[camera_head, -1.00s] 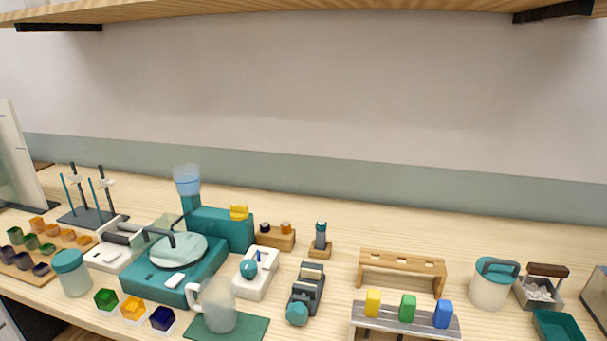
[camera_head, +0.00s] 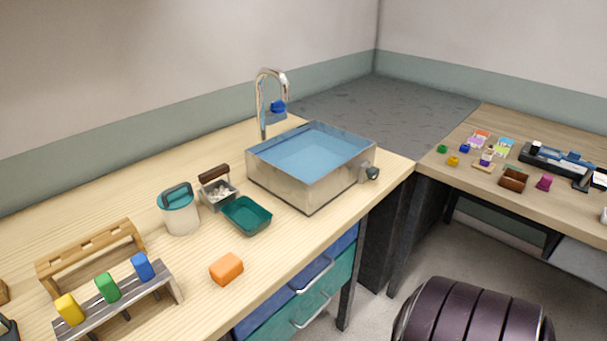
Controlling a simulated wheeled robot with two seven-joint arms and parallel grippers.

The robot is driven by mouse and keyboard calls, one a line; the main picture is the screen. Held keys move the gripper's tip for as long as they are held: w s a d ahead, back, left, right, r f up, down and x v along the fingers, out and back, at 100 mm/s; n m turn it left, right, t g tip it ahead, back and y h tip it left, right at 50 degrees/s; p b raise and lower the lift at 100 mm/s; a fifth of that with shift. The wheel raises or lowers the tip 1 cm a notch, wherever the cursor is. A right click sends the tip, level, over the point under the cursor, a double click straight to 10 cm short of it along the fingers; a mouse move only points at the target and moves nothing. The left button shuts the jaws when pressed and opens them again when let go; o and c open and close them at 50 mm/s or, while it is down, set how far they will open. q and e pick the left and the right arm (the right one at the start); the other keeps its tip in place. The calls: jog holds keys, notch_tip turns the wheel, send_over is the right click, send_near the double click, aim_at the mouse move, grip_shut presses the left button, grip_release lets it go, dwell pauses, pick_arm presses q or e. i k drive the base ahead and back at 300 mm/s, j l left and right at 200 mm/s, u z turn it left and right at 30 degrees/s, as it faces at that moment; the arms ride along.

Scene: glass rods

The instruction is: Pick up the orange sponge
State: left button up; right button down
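The orange sponge (camera_head: 226,269) is a small orange block lying on the light wooden bench (camera_head: 205,301), near its front edge. It sits in front of a green tray (camera_head: 247,215) and to the right of a rack with yellow, green and blue blocks (camera_head: 116,300). Nothing covers it. Neither of my grippers shows in the head view.
A metal basin of water (camera_head: 309,166) with a tap (camera_head: 264,103) stands behind to the right. A lidded jar (camera_head: 179,209) and a handled box of white bits (camera_head: 217,189) stand behind the sponge. Drawers (camera_head: 304,285) lie below the bench. A dark rounded seat (camera_head: 472,311) is at lower right.

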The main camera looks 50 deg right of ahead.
aim_at(223, 272)
jog(key=z, duration=0.95)
